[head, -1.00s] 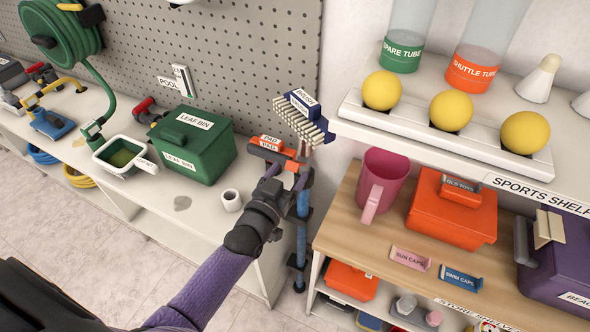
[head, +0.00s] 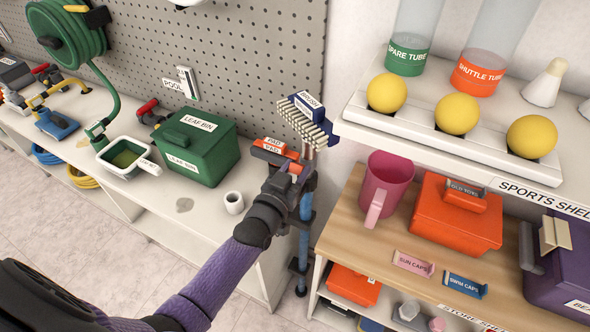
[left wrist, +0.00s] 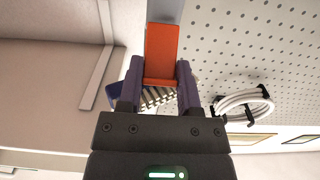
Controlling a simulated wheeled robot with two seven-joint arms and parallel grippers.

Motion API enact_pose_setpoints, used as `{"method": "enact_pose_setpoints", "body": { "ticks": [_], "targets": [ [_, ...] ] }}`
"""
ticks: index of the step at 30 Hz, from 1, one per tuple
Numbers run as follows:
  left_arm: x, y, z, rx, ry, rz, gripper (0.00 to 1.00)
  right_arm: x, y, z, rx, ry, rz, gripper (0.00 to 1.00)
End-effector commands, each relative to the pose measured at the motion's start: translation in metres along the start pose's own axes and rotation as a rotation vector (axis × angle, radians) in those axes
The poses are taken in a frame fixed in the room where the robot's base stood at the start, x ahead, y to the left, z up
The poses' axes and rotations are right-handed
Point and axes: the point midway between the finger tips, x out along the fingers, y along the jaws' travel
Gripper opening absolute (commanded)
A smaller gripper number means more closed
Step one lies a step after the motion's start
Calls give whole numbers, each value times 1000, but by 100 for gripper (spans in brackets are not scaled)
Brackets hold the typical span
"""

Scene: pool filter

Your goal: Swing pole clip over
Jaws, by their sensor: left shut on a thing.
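The orange pole clip (head: 275,152), with white labels, is beside the upper end of the blue pole (head: 303,243). A brush (head: 308,118) with pale bristles and a blue back is at the top of the pole. My left gripper (head: 292,172) is at the clip, in front of the pole, and hides part of both. In the left wrist view an orange piece (left wrist: 164,50) lies between the two fingers of the left gripper (left wrist: 160,75), which is shut on it. The brush bristles show behind the fingers there. My right gripper is not in view.
A green leaf bin (head: 196,147) and a small white cup (head: 234,202) stand on the white counter to the left. The sports shelf (head: 380,145) and a wooden shelf with a pink mug (head: 385,185) stand close on the right. A pegboard (head: 250,60) is behind.

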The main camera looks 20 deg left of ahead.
Motion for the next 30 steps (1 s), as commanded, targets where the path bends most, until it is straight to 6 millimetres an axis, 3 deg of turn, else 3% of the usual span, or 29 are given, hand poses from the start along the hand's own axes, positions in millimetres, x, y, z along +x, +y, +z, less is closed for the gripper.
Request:
{"method": "enact_pose_setpoints", "body": {
  "ticks": [5,18,30],
  "targets": [
    [1,0,-6,0,-36,0,0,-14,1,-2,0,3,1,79],
    [11,0,-23,0,-334,0,0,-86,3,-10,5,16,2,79],
    [21,0,-25,0,-560,1,0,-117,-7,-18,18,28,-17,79]
  ]
}}
